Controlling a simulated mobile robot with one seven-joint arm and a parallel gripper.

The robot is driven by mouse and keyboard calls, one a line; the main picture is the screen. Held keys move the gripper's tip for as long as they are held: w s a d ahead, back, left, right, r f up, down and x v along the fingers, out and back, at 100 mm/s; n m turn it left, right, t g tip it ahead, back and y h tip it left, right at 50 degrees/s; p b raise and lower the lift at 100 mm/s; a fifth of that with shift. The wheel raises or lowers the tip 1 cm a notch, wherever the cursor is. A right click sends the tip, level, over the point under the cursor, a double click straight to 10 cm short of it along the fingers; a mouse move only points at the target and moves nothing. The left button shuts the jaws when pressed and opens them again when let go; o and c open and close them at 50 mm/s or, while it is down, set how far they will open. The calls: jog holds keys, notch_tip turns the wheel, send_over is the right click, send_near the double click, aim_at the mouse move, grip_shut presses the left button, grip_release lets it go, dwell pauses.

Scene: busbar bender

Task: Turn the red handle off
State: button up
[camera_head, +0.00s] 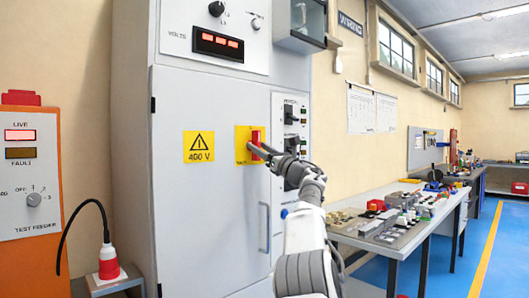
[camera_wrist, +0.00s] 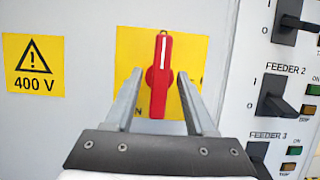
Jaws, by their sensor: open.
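The red handle (camera_wrist: 160,78) is a rotary switch with a white line at its top. It stands upright on a yellow plate (camera_wrist: 193,48) on the grey cabinet door. In the head view the red handle (camera_head: 256,141) shows partly behind my gripper (camera_head: 259,151). In the wrist view my gripper (camera_wrist: 158,88) is open, with one finger on each side of the handle's lower part. I cannot tell whether the fingers touch it. The letters on the plate are mostly hidden by the fingers.
A 400 V warning sign (camera_wrist: 34,66) is left of the plate. Feeder switches (camera_wrist: 275,100) line the panel on the right. A door pull (camera_head: 264,227) is below the plate. A workbench (camera_head: 385,243) with parts stands to the right, and an orange test feeder (camera_head: 30,255) to the left.

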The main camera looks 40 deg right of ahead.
jog(key=b+v, duration=0.4)
jog(key=v, duration=1.3)
jog(key=shift+s, duration=0.25)
jog(key=shift+w+a, duration=0.1)
